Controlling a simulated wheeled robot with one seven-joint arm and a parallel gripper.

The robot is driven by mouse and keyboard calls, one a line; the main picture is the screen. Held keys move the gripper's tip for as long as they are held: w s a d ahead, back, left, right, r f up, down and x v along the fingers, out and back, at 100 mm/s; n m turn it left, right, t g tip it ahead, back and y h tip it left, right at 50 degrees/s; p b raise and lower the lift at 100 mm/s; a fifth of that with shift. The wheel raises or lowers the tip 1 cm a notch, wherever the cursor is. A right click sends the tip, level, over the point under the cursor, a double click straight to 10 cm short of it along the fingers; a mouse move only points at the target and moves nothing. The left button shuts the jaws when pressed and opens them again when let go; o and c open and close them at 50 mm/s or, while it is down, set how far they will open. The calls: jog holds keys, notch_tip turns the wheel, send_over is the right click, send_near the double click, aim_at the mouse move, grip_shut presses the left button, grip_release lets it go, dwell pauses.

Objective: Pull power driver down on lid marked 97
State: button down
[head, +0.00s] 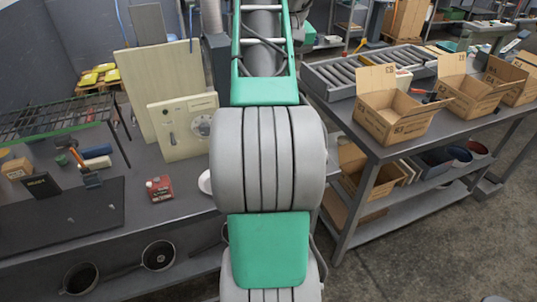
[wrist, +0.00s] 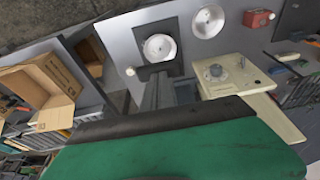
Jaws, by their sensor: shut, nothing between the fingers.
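My gripper (wrist: 166,84) shows in the wrist view as grey fingers, shut and empty, pointing towards a white round piece (wrist: 160,48) on a dark square. They look apart from it, but depth is hard to judge. A second white disc (wrist: 208,22) lies to its right. I cannot read a 97 anywhere, so I cannot tell which piece is the lid. An orange and black tool (head: 77,158) stands on the left bench in the head view; I cannot tell whether it is the power driver. My arm hides the middle of the head view and the gripper there.
A beige panel with a dial (head: 184,126) and a red box (head: 160,188) stand on the left bench. Open cardboard boxes (head: 392,112) and a roller rack (head: 362,72) stand on the right table. Pans (head: 158,255) sit on the lower left shelf.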

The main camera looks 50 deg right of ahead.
jog(key=s+a+f+b+x, duration=0.1)
jog(key=s+a+b+x, duration=0.1)
jog(key=b+x, duration=1.3)
jog(key=shift+s+f+b, duration=0.35)
jog(key=shift+s+b, duration=0.2)
jog(key=shift+b, duration=0.45)
dwell(1.1)
jog(key=shift+f, duration=0.15)
dwell(0.9)
dwell(0.3)
jog(key=w+d+p+v, duration=0.1)
jog(key=w+p+v, duration=0.1)
jog(key=p+v, duration=0.9)
jog(key=w+d+r+p+v, duration=0.1)
jog(key=w+d+p+v, duration=0.1)
jog(key=p+v, duration=1)
notch_tip(320, 180, up, 3)
jog(key=shift+w+r, duration=0.15)
jog(key=shift+w, duration=0.25)
dwell(0.5)
